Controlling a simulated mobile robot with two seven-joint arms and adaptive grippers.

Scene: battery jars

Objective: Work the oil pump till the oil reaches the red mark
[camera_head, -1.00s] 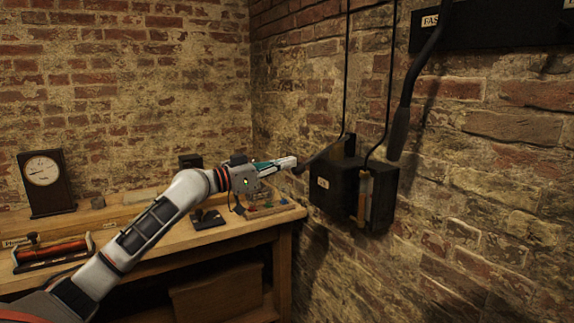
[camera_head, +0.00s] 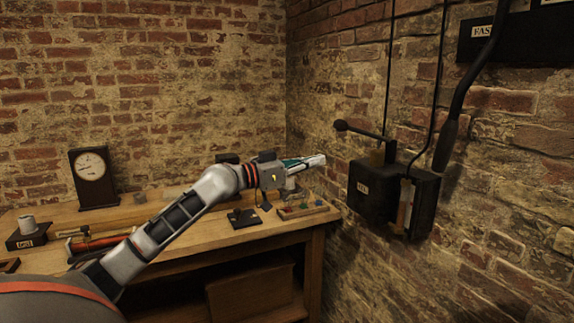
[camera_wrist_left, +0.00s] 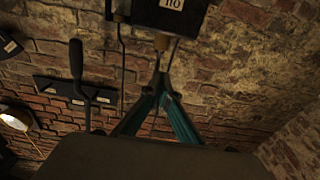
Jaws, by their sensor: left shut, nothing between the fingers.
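The oil pump (camera_head: 372,192) is a dark box labelled OIL on the right brick wall. Its lever (camera_head: 365,130) points left and slopes up to a round knob (camera_head: 340,125). A narrow upright gauge (camera_head: 405,205) is on its front; the oil level and red mark are too small to make out. My left gripper (camera_head: 322,160) is shut and empty, below the knob and left of the box, with a visible gap to the lever. In the left wrist view the shut fingertips (camera_wrist_left: 160,76) show below part of the box (camera_wrist_left: 168,16). My right gripper is not in view.
The wooden bench (camera_head: 270,232) lies under my left arm, with a clock (camera_head: 92,178), a red-handled tool (camera_head: 98,242) and small parts at its right end. A long black lever (camera_head: 450,130) hangs right of the pump, below a dark labelled panel (camera_head: 520,40).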

